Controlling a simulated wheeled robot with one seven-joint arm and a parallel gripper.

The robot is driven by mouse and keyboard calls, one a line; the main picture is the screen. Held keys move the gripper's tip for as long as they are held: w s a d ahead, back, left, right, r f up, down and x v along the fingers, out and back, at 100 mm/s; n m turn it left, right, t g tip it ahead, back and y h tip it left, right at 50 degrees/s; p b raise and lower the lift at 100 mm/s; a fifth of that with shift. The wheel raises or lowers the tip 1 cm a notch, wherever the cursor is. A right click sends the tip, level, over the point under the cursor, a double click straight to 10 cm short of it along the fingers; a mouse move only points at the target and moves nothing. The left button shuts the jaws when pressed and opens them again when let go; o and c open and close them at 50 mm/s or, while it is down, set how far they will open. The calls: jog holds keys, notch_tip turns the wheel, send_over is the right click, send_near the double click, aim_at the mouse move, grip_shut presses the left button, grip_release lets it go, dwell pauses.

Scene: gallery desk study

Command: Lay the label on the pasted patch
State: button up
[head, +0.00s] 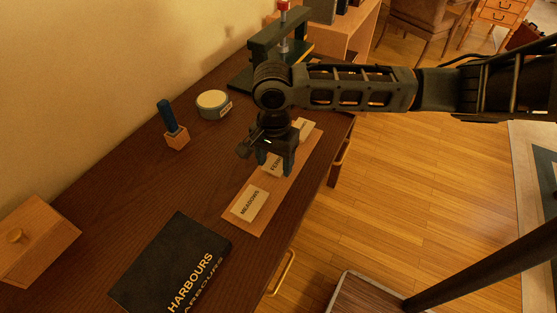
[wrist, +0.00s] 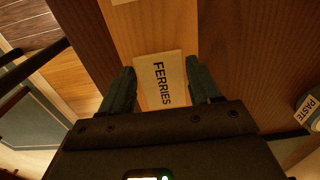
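The FERRIES label (head: 275,170) is a pale card with black letters on a tan strip (head: 312,141); it also shows in the wrist view (wrist: 160,90). My gripper (head: 277,163) is over this label, pointing down. In the wrist view its two dark fingers (wrist: 160,66) stand apart on either side of the card, with small gaps. The MEADOWS label (head: 250,203) lies nearer on the strip. A third label (head: 303,128) lies at the far end, its wording partly hidden. A dark book titled HARBOURS (head: 165,262) lies at the front. I cannot make out a pasted patch.
A round paste tin (head: 212,104) stands near the wall, beside a blue-handled brush (head: 167,115) in a wooden block (head: 177,138). A lidded wooden box (head: 38,240) is at left. A press (head: 278,42) stands at the back. The desk (head: 120,200) is clear between box and book.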

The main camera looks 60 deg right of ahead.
aim_at(274, 166)
jog(key=c, duration=0.7)
jog(key=shift+r, duration=0.2)
notch_tip(274, 166, up, 4)
jog(key=shift+r, duration=0.1)
jog(key=s+d+r, duration=0.2)
jog(key=s+d+r+b, duration=0.1)
jog(key=s+d+r, duration=0.1)
jog(key=s+d, duration=0.1)
jog(key=s+d+r, duration=0.3)
jog(key=shift+s+d, duration=0.1)
jog(key=shift+s, duration=0.05)
